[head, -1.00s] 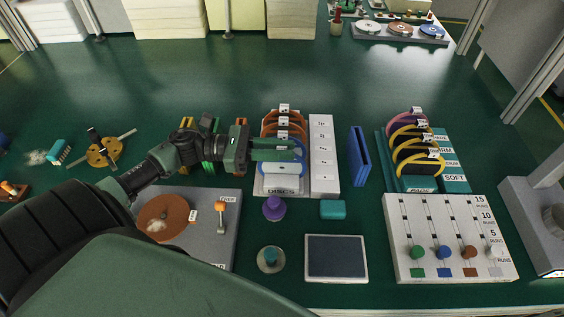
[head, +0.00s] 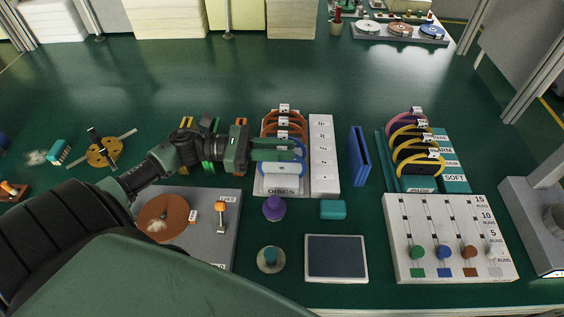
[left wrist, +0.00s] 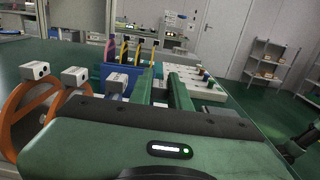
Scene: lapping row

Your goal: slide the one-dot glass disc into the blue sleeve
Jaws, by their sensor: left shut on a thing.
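The disc rack (head: 285,191), marked DISCS, holds several discs on edge: orange-rimmed ones (head: 284,117) at the back and a blue-rimmed one (head: 301,168) at the front. The blue sleeve (head: 359,156) stands upright right of the rack, apart from the gripper.
A white slotted block (head: 322,178) stands between rack and sleeve. Yellow-rimmed pads (head: 414,155) stand in a teal rack at right. A slider board (head: 448,240), a dark-topped tray (head: 336,258) and a purple knob (head: 274,208) lie in front.

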